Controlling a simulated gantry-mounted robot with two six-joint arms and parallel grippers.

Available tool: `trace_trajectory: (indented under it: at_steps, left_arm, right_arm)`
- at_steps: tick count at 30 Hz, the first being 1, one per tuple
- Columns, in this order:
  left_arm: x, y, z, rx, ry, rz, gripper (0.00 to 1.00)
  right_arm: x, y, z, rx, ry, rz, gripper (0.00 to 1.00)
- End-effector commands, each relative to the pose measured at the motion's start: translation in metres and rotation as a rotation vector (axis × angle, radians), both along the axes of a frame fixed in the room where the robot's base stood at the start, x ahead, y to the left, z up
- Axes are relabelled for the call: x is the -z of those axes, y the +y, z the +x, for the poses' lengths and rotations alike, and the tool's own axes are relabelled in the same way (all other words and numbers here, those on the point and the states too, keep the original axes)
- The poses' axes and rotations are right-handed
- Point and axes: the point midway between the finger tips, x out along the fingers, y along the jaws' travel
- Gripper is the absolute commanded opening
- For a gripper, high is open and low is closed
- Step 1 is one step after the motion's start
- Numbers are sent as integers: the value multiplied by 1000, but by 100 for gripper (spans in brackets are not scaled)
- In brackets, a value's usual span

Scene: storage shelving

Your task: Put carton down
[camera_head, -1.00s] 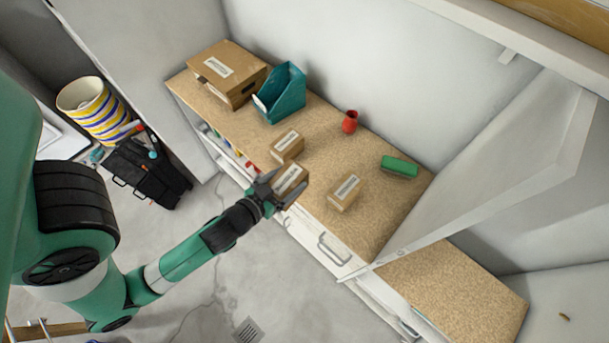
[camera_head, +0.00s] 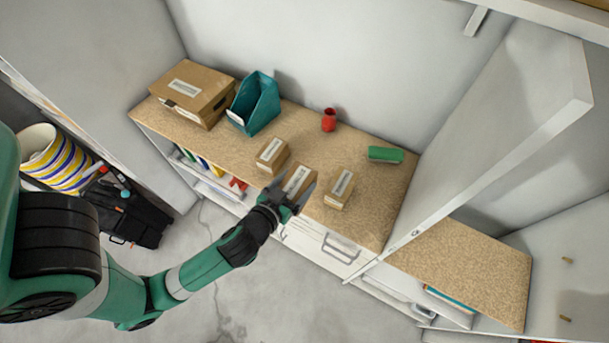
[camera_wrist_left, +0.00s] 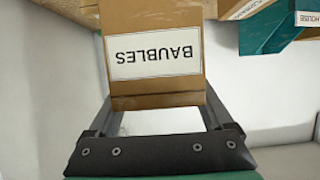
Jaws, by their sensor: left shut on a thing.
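My left gripper (camera_head: 289,193) is shut on a small brown carton (camera_head: 298,180) with a white label, at the front edge of the cork-topped counter (camera_head: 230,146). In the left wrist view the held carton (camera_wrist_left: 155,55) fills the space between the fingers (camera_wrist_left: 155,118), and its label reads "BAUBLES". I cannot tell whether its base touches the counter. Two similar cartons stand close by: one (camera_head: 272,154) to its left and one (camera_head: 340,188) to its right. My right gripper is not in view.
A large brown box (camera_head: 193,92) and a teal file holder (camera_head: 255,104) stand at the counter's left end. A red vase (camera_head: 328,120) and a green block (camera_head: 385,154) are behind. A white panel (camera_head: 490,150) bounds the right side.

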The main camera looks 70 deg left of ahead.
Motion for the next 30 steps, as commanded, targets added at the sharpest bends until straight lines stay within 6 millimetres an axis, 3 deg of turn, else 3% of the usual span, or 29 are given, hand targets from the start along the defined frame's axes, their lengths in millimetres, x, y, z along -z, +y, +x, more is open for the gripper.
trace_trajectory:
  at_steps: [1,3,8,15,22,30]
  left_arm:
    - [16,11,5,-9,-12,1,24]
    - [26,29,16,-13,-11,2,24]
    - [43,67,41,-10,-9,3,24]
    - [81,98,62,-2,-1,2,24]
    - [90,104,67,0,-3,2,24]
    - [125,106,68,1,-1,2,24]
  right_arm:
    - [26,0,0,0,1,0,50]
    - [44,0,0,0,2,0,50]
    - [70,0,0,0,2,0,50]
    - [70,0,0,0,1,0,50]
    - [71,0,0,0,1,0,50]
    - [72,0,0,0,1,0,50]
